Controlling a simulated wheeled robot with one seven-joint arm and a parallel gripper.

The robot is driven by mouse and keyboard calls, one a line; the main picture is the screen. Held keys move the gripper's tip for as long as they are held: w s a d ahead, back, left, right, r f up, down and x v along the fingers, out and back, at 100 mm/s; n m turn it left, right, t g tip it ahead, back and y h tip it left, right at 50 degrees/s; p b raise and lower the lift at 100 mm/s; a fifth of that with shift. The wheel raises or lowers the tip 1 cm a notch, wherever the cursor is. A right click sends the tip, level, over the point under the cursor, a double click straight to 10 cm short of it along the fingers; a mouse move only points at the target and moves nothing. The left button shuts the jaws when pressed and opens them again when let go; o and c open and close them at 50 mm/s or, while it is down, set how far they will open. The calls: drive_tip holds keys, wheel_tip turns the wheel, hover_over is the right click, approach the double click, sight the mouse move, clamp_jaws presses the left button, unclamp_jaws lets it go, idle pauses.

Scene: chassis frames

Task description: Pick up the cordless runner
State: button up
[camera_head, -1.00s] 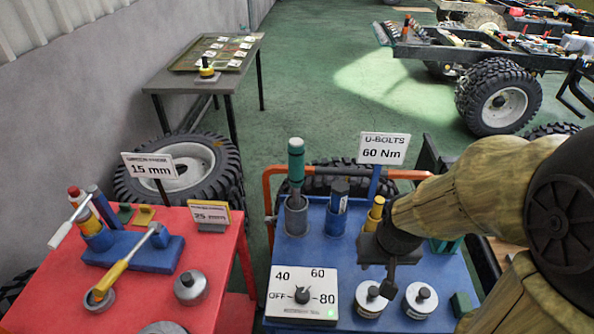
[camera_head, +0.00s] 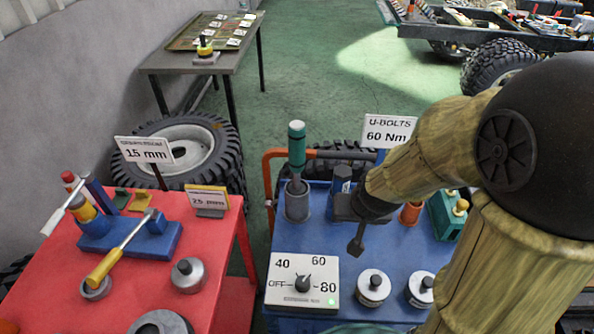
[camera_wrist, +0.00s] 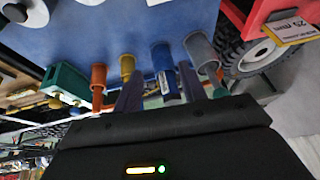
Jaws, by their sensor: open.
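A tool with a teal grip (camera_head: 297,145) and dark lower part stands upright in a grey cup (camera_head: 297,205) on the blue table; I take it as the cordless runner, though no label confirms this. My gripper (camera_head: 357,244) is over the blue table, to the right of this tool and apart from it. In the wrist view, my gripper (camera_wrist: 160,92) is open with dark fingers spread and nothing visibly held. The grey cup (camera_wrist: 202,52) shows beside the right finger there; the tool's grip is largely hidden behind my gripper.
The blue table (camera_head: 325,245) also holds a blue cup (camera_head: 337,205), an orange cup (camera_head: 411,213), a dial box (camera_head: 303,283) and round grey weights (camera_head: 373,287). A U-bolts sign (camera_head: 389,130) stands behind. The red table (camera_head: 215,240) with tools is at left.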

drive_tip(key=w+a+f+m+t+b, duration=0.1)
drive_tip(key=w+a+f+t+b, duration=0.3)
drive_tip(key=w+a, duration=0.5)
drive_tip(key=m+t+h+b, duration=0.3)
drive_tip(key=t+h, duration=0.2)
approach(295, 180)
wheel_tip(295, 180, down, 3)
drive_tip(key=a, duration=0.2)
drive_tip(key=s+a+t+h+b, duration=0.1)
drive_tip(key=s+a+t+h, duration=0.1)
drive_tip(key=s, duration=0.3)
drive_tip(key=shift+s+m+t+h, duration=0.3)
drive_tip(key=shift+s+h, duration=0.1)
drive_tip(key=shift+h, duration=0.3)
drive_tip(key=shift+w, duration=0.1)
drive_tip(key=p+x, duration=0.1)
drive_tip(key=x, duration=1)
drive_tip(key=shift+w+d, duration=0.1)
drive_tip(key=shift+w, duration=0.45)
